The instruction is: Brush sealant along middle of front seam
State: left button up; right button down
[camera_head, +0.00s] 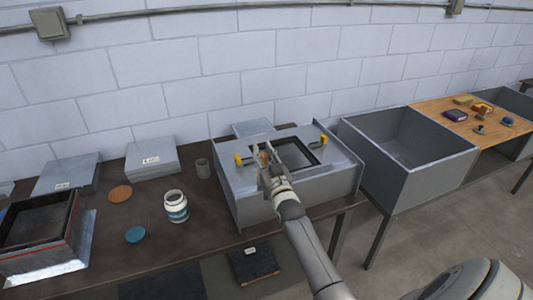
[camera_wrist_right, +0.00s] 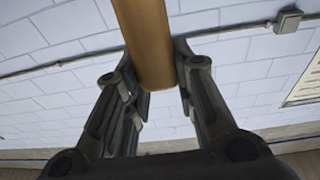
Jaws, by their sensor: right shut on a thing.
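My right gripper (camera_head: 264,168) is shut on a wooden handle (camera_wrist_right: 148,45), likely the brush's. The handle runs up out of the wrist view, and no bristles show clearly. In the head view the gripper is over the grey duct box (camera_head: 302,193), near the left side of its dark-edged opening (camera_head: 313,146). My arm hides part of the box's front, and I cannot make out the seam or whether the brush touches it. An open white jar (camera_head: 176,206) with a blue label stands left of the box. My left gripper is not in view.
A dark-lined frame (camera_head: 40,235) is at left. A grey open bin (camera_head: 408,160) stands right.

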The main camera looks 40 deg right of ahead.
jog(key=shift+d, duration=0.1)
jog(key=shift+f, duration=0.15)
jog(key=shift+s, duration=0.1)
jog(key=shift+d, duration=0.2)
jog(key=shift+s+d, duration=0.2)
jog(key=shift+d, duration=0.4)
jog(key=shift+s+d, duration=0.15)
jog(key=shift+d, duration=0.4)
